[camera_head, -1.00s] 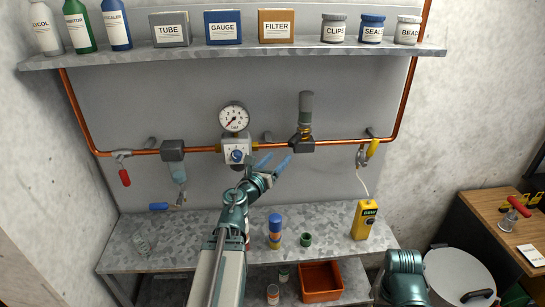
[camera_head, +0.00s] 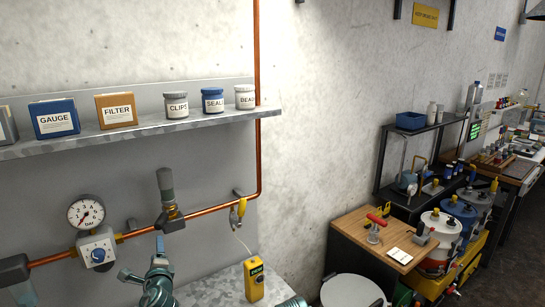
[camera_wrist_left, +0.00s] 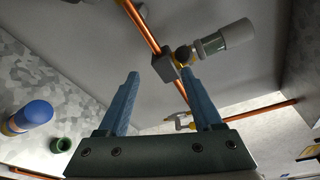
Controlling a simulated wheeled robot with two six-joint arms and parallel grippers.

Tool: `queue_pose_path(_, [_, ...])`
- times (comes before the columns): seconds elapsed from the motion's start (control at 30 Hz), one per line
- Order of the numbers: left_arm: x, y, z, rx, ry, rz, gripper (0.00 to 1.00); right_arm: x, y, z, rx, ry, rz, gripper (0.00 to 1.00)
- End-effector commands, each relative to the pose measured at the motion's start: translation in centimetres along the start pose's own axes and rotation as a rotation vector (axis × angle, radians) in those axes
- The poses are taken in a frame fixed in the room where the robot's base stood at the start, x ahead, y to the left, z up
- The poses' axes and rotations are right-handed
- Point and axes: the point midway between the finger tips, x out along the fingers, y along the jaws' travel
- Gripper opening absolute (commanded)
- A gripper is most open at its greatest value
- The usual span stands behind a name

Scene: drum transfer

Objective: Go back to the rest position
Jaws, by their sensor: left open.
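My left gripper (camera_head: 143,258) is low in the head view, in front of the wall pipe and below the gauge and regulator. Its blue fingers are spread and nothing is between them. In the left wrist view the same open fingers (camera_wrist_left: 160,74) frame only grey panel, with the valve (camera_wrist_left: 178,62) on the copper pipe beyond them. Only a teal part of my right arm shows at the bottom edge of the head view; its gripper is out of sight.
A yellow meter (camera_head: 254,282) stands on the bench. A shelf (camera_head: 150,130) holds boxes and jars. A wooden table (camera_head: 345,225) and drums (camera_head: 440,228) stand right.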

Motion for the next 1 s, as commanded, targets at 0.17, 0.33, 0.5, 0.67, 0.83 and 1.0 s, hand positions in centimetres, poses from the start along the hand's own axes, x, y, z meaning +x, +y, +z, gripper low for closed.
queue_pose_path(0.17, [-3.3, 4.8, -6.8, -0.461, -0.039, 0.334, 0.67, 0.0, 0.0, 0.0, 0.000, 0.000, 0.000, 0.00])
queue_pose_path(0.33, [-10.3, 9.9, -14.8, -0.785, -0.115, 0.735, 0.67, 0.0, 0.0, 0.0, 0.000, 0.000, 0.000, 0.00])
queue_pose_path(0.5, [-19.1, 13.0, -20.8, -0.923, -0.227, 1.099, 0.67, 0.0, 0.0, 0.0, 0.000, 0.000, 0.000, 0.00])
queue_pose_path(0.67, [-25.6, 14.0, -23.6, -0.937, -0.327, 1.326, 0.67, 0.0, 0.0, 0.0, 0.000, 0.000, 0.000, 0.00])
queue_pose_path(0.83, [-28.9, 14.3, -24.5, -0.924, -0.384, 1.432, 0.67, 0.0, 0.0, 0.0, 0.000, 0.000, 0.000, 0.00])
queue_pose_path(1.0, [-29.4, 14.3, -24.5, -0.921, -0.396, 1.447, 0.67, 0.0, 0.0, 0.0, 0.000, 0.000, 0.000, 0.00])
